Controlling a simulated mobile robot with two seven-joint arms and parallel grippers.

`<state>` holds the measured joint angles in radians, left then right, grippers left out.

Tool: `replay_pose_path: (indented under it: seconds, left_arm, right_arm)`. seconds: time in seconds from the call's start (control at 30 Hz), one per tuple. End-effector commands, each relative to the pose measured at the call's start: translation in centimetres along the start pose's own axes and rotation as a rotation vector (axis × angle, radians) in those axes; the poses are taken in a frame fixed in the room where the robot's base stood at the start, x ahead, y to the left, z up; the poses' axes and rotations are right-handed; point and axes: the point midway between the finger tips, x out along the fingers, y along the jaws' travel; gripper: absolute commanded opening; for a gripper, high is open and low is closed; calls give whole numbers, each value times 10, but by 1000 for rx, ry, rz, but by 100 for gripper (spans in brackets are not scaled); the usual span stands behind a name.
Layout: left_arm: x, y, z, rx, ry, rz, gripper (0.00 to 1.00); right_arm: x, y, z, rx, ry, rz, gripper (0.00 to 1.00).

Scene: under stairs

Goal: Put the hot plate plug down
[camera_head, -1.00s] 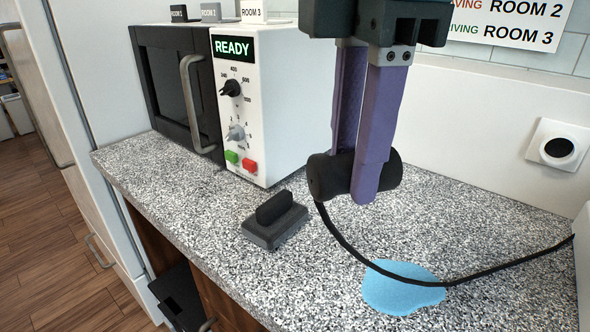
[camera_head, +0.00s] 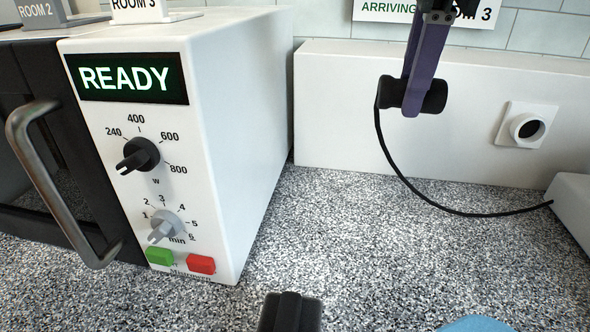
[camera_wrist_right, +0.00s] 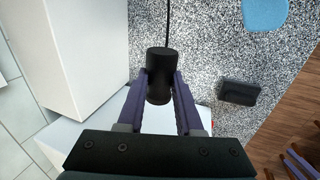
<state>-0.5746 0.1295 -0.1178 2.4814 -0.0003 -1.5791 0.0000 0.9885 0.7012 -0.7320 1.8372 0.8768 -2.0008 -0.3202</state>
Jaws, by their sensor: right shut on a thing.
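The hot plate plug (camera_head: 433,96) is a black cylinder with a thin black cable (camera_head: 420,197) hanging from it. My right gripper (camera_head: 414,108) is shut on the plug, with purple fingers on both sides of it. In the head view the plug appears in front of the white wall panel, left of the socket. In the right wrist view the plug (camera_wrist_right: 158,62) sits between the fingertips (camera_wrist_right: 160,85), and the cable runs to the top edge. The cable ends at a white object (camera_head: 578,212) at the right edge, mostly cut off. My left gripper is not in view.
A white round socket (camera_head: 527,128) is on the low wall panel. The microwave (camera_head: 240,90), showing READY, stands at left. A dark block (camera_head: 290,312) and a blue patch (camera_head: 478,325) lie at the front. The speckled counter (camera_head: 340,230) between is clear.

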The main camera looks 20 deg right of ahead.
Motion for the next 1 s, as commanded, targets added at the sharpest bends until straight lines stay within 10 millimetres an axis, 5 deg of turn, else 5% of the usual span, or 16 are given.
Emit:
replay_pose_path:
  seconds: [0.5, 1.0]
  left_arm:
    - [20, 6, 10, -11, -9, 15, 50]
    - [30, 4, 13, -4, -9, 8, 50]
  right_arm:
    - [128, -42, 1, 2, -5, -2, 0]
    - [186, -60, 0, 1, -2, 0, 0]
